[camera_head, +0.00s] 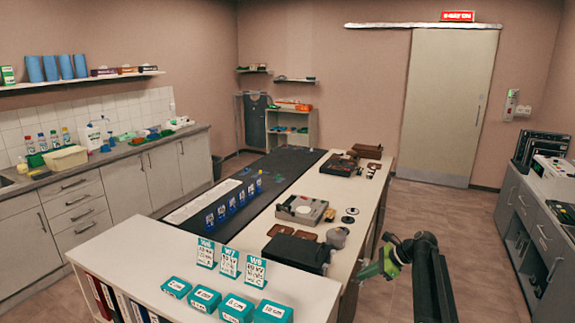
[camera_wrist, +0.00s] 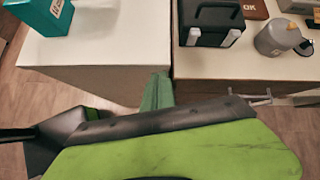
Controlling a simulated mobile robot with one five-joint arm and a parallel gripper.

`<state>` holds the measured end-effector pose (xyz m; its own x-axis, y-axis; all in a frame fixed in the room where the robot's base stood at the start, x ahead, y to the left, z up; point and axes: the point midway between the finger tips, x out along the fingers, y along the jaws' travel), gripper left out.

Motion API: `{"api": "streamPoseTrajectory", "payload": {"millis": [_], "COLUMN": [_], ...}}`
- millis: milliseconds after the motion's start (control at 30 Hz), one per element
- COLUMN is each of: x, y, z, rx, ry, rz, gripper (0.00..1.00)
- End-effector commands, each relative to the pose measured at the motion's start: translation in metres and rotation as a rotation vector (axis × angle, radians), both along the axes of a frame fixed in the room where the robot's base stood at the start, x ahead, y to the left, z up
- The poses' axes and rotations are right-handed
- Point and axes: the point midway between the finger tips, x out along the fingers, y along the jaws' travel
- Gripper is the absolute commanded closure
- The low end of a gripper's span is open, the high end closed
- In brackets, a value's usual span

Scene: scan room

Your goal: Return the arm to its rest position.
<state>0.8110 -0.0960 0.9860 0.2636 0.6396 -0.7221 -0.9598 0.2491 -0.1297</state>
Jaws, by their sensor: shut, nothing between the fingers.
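My arm (camera_head: 432,280) rises at the lower right of the head view, black and bent. My gripper (camera_head: 372,270) is at its left end, green, pointing left toward the right edge of the long table. In the wrist view my gripper (camera_wrist: 158,88) is shut and empty, its green fingers together. Its tip shows in front of the gap between the white counter and the table edge. I cannot tell the exact distance to the edge.
A white counter (camera_head: 120,250) with teal boxes (camera_head: 235,308) stands at front left. The long table (camera_head: 345,205) holds a black case (camera_head: 296,252) and a grey mug-like container (camera_head: 337,238) near my gripper. Open floor (camera_head: 440,215) lies behind my arm; a grey cabinet (camera_head: 530,215) stands right.

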Motion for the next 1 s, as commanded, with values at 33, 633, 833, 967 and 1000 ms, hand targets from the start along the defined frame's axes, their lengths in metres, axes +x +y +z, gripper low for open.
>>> {"api": "streamPoseTrajectory", "payload": {"millis": [33,633,833,967,1000], "x": [-0.011,-0.213,-0.236,-0.234,-0.234], "y": [0.009,0.097,0.098,0.098,0.098], "z": [-0.004,-0.064,-0.066,-0.066,-0.066], "rx": [-0.033,-0.701,-0.763,-0.763,-0.763], "ry": [-0.018,-0.382,-0.409,-0.411,-0.411], "rz": [0.044,1.414,1.680,1.686,1.686], "gripper": [1.00,1.00,1.00,1.00,1.00]}}
